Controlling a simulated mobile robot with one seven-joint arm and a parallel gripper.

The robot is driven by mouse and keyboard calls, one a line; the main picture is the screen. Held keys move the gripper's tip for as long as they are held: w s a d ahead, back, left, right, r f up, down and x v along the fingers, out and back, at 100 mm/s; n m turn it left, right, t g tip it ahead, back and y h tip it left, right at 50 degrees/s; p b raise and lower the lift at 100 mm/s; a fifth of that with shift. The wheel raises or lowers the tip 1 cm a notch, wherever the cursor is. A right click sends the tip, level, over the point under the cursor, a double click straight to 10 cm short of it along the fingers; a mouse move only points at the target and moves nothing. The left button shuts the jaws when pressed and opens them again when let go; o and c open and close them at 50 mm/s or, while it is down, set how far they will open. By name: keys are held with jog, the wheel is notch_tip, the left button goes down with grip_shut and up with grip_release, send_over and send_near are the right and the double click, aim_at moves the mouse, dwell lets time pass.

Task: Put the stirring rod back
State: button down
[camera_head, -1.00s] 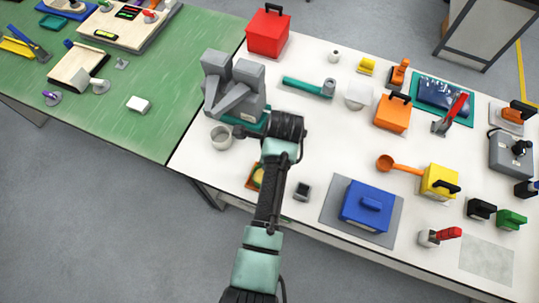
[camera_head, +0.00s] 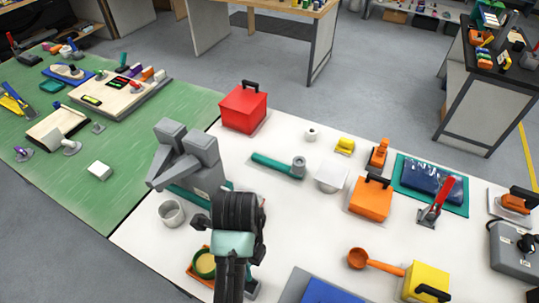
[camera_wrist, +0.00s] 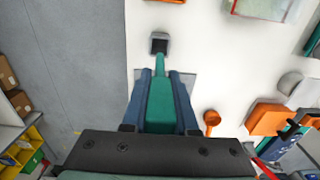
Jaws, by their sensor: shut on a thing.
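My gripper (camera_wrist: 163,82) is shut on a teal tapered rod (camera_wrist: 160,108), seen between its two blue fingers in the wrist view. The rod's thin end points at a small grey square holder (camera_wrist: 159,43) with a dark hollow, overlapping its near edge. I cannot tell whether the tip is inside it or above it.
A grey cup (camera_head: 171,213) and an orange tray with a green ring (camera_head: 203,264) lie left of my wrist. A grey two-block device (camera_head: 190,160) stands behind. An orange ladle (camera_head: 375,263) and orange box (camera_head: 371,198) are to the right. White table is bare between.

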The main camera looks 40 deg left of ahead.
jog(key=f, duration=0.5)
jog(key=shift+s+a+p, duration=0.1)
jog(key=shift+s+p, duration=0.15)
jog(key=shift+p, duration=0.1)
jog(key=shift+w+f+p, duration=0.1)
jog(key=shift+f+p, duration=0.2)
jog(key=shift+f, duration=2.15)
jog(key=c, duration=0.7)
grip_release()
jog(key=shift+f, duration=0.1)
notch_tip(320, 180, up, 11)
jog(key=shift+r, duration=0.15)
jog(key=shift+r+p, duration=0.45)
jog(key=shift+r, duration=0.1)
